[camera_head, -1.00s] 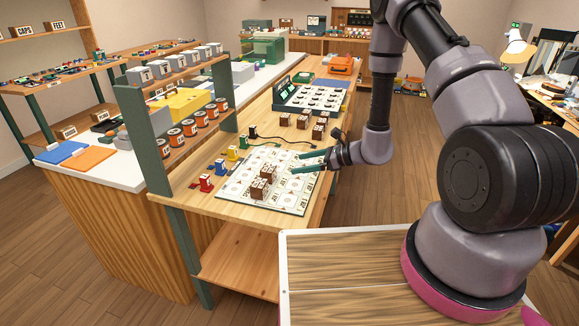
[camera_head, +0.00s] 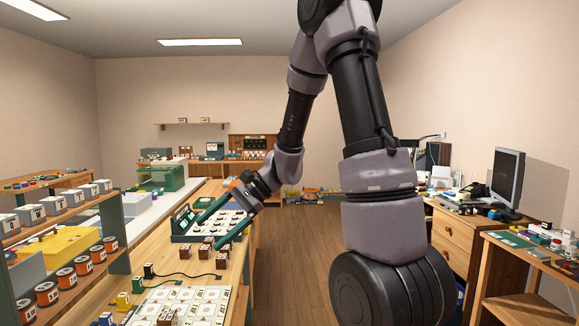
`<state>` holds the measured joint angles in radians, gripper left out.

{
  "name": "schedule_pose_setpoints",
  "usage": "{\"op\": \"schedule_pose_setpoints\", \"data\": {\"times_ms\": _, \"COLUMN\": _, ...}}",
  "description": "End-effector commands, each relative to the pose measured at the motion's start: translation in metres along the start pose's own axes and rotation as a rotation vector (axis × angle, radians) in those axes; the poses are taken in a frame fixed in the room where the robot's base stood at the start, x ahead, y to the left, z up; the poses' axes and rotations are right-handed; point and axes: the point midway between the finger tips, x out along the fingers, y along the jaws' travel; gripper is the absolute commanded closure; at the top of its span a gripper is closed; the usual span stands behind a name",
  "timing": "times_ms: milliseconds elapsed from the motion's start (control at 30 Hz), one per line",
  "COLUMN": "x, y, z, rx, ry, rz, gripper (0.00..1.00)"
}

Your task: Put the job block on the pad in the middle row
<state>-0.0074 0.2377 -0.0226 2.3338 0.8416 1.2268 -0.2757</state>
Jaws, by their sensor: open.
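Several small brown blocks (camera_head: 222,259) stand in a group on the wooden bench, in front of the panel with round buttons. Their labels are too small to read, so I cannot tell which is the job block. A white board with printed pads (camera_head: 208,296) lies nearer, cut off by the bottom edge. I see nothing between the fingers.
The button panel (camera_head: 206,226) stands just behind the blocks. A shelf with orange-and-black spools (camera_head: 83,265) stands at left. Open floor (camera_head: 290,260) lies right of the bench.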

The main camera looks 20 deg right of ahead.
Motion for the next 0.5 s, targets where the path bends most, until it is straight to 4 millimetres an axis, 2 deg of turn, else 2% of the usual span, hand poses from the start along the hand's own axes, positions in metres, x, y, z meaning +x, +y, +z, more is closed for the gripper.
{"op": "schedule_pose_setpoints", "data": {"times_ms": 33, "x": -0.017, "y": 0.003, "z": 0.016, "rx": -0.076, "ry": 0.045, "rz": 0.018, "gripper": 0.04}}
{"op": "schedule_pose_setpoints", "data": {"times_ms": 200, "x": -0.066, "y": 0.023, "z": 0.052, "rx": -0.303, "ry": 0.219, "rz": 0.1, "gripper": 0.04}}
{"op": "schedule_pose_setpoints", "data": {"times_ms": 500, "x": -0.153, "y": 0.062, "z": 0.094, "rx": -0.658, "ry": 0.614, "rz": 0.192, "gripper": 0.04}}
